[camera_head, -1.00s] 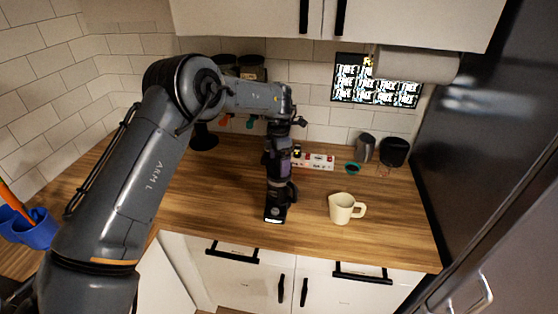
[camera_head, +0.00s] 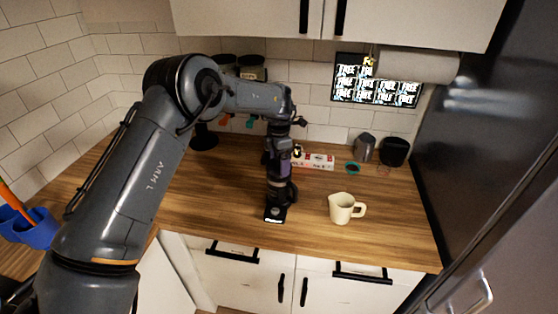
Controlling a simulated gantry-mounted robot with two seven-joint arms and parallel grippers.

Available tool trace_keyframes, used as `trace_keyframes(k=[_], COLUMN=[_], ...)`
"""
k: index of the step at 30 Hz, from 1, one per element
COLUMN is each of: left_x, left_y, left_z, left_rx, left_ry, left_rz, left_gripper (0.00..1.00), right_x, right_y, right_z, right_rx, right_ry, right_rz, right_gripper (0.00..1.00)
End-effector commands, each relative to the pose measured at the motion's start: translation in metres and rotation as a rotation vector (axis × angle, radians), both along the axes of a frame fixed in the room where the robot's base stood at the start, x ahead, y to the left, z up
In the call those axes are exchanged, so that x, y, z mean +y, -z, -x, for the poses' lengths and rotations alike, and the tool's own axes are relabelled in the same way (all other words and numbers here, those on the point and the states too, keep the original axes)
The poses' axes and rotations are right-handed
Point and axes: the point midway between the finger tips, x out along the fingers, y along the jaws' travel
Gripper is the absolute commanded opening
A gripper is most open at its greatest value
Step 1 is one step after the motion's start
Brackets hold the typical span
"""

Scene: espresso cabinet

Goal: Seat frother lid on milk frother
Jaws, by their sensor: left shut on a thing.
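My left gripper (camera_head: 275,213) points down low over the front part of the wooden counter, left of the cream pitcher. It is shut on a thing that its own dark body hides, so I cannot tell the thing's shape. A grey metal cup-like vessel (camera_head: 365,148) stands at the back right, and a black rounded container (camera_head: 394,152) stands beside it. Either may be the milk frother; I cannot tell which. A small dark disc with a teal rim (camera_head: 352,168) lies in front of the grey vessel. My right gripper is not in view.
The cream pitcher (camera_head: 342,208) stands upright just right of my left gripper. A red and white box (camera_head: 318,162) lies behind it near the wall. A paper towel roll (camera_head: 417,65) hangs at the upper right. The wooden counter (camera_head: 225,190) is clear on the left.

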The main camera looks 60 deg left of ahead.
Motion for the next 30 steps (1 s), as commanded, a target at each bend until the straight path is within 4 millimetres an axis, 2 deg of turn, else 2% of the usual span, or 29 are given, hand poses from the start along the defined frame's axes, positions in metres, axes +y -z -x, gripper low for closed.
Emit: trace_keyframes(k=[21,22,23,30], left_x=[0.0,0.0,0.0,0.0], left_y=[0.017,0.016,0.016,0.015], left_z=[0.0,0.0,0.0,0.0], left_rx=[0.0,0.0,0.0,0.0], left_ry=[0.0,0.0,0.0,0.0], left_rz=[0.0,0.0,0.0,0.0], left_gripper=[0.62,0.97,1.0,1.0], right_x=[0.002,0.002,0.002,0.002], right_y=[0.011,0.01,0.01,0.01], right_z=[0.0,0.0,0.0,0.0], right_rx=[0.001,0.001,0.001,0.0], right_ry=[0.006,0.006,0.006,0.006], right_rz=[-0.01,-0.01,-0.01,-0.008], right_gripper=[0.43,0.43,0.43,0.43])
